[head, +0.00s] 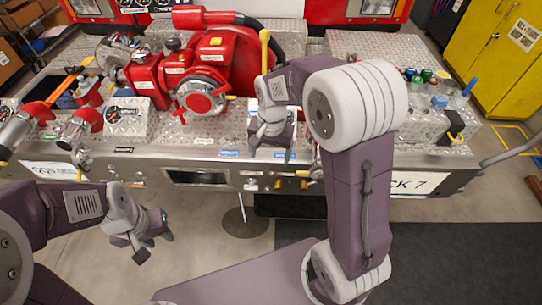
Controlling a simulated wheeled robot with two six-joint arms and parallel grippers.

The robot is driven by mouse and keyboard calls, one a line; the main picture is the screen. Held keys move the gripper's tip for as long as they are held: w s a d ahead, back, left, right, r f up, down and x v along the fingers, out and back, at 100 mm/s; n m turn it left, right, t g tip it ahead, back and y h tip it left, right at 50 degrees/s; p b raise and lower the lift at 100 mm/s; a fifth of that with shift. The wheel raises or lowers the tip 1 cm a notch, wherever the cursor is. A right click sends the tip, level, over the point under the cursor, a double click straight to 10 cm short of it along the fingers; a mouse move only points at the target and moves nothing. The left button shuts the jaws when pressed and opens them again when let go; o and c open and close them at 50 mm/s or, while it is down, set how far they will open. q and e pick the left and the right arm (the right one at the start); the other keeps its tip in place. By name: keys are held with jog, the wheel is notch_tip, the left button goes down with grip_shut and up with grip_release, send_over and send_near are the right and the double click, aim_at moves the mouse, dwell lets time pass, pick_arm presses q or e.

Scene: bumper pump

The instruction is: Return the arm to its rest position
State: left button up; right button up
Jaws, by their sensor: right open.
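My right arm reaches up the middle of the head view and bends over the bumper. Its gripper (270,153) points down at the bumper's front panel, just right of the red pump (198,80). Its jaws are apart, with nothing seen between them. Whether it touches the panel I cannot tell. My left gripper (152,245) hangs low at the left, in front of the bumper and apart from it. I see nothing in it, but its jaw opening is unclear. A yellow-topped lever (264,50) rises behind the right gripper, its lower part hidden.
The diamond-plate bumper (420,165) spans the view, with gauges, red-handled valves (80,127) and a display (197,178) on it. Several coloured caps and a blue block (439,101) stand at its right. A yellow cabinet (500,55) is behind.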

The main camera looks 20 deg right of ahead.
jog(key=shift+s, duration=0.1)
jog(key=s+d+f+n, duration=0.1)
jog(key=s+f+n, duration=0.3)
jog(key=s, duration=0.8)
jog(key=n, duration=0.2)
jog(key=shift+s+d+f+n, duration=0.15)
jog(key=shift+n, duration=0.15)
jog(key=shift+s, duration=0.15)
